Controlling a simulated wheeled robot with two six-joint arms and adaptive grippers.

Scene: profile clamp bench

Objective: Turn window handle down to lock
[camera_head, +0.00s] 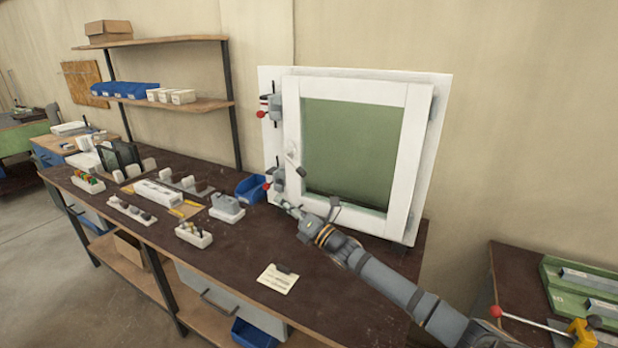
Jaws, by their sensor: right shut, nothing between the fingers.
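The white window (405,160) with a green pane stands upright at the back of the dark bench. Its small, pale window handle (297,161) is on the left stile of the frame. The handle seems to slant down and slightly to the right, but it is too small to be sure of its angle. My right arm reaches in from the lower right. My right gripper (286,205) is shut and empty, in front of the window's lower left corner, below the handle and apart from it. My left gripper is out of view.
Two clamps with red knobs, an upper clamp (272,106) and a lower clamp (275,180), sit at the window's left edge. A blue bin (250,188) and a small tray (194,235) stand to the left. A paper card (278,280) lies in front.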

